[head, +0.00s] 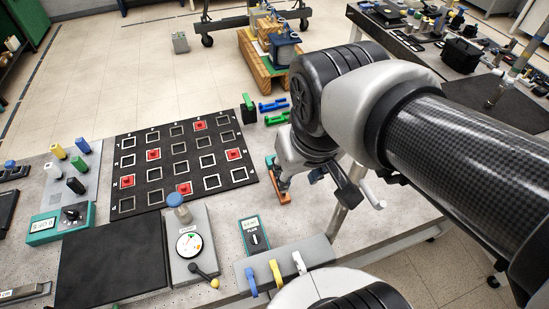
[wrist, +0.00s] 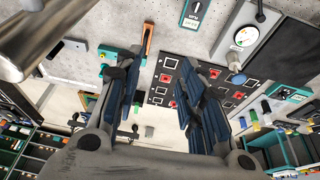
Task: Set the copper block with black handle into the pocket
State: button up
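A narrow copper-orange piece (head: 284,197) lies on the table right of the black grid mat, partly under my gripper (head: 282,184). In the wrist view the copper-orange piece (wrist: 148,39) shows just beyond the left fingertip. My gripper (wrist: 160,58) has its fingers spread, with nothing between them. The black mat (head: 125,143) carries rows of white square outlines, some holding red pieces (head: 153,155). I cannot tell which place is the pocket.
A green block (head: 248,108) with a dark part stands behind the mat. A teal meter (head: 254,236), a gauge panel (head: 189,244) and a rack with coloured handles (head: 276,272) stand at the front. A dark flat pad (head: 112,262) lies at the front left.

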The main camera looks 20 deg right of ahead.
jog(key=g, duration=0.2)
send_over(285, 198)
jog(key=s+a, duration=0.4)
jog(key=s, duration=0.1)
notch_tip(285, 198, down, 4)
jog(key=w+f+g+h, duration=0.2)
jog(key=w+f, duration=0.9)
jog(key=f, duration=0.3)
jog(key=b+x, duration=0.2)
jog(key=x, duration=0.9)
jog(key=shift+w+d+f, duration=0.1)
jog(key=shift+d+f, duration=0.1)
jog(key=shift+f, duration=0.05)
jog(key=x, duration=0.1)
jog(key=b+x, duration=0.1)
jog(key=x, duration=0.1)
jog(key=b+x, duration=0.1)
jog(key=x, duration=0.1)
jog(key=shift+s+d, duration=0.15)
jog(key=shift+s, duration=0.1)
jog(key=shift+w+f, duration=0.1)
jog(key=shift+f, duration=0.25)
jog(key=shift+c, duration=0.2)
grip_shut()
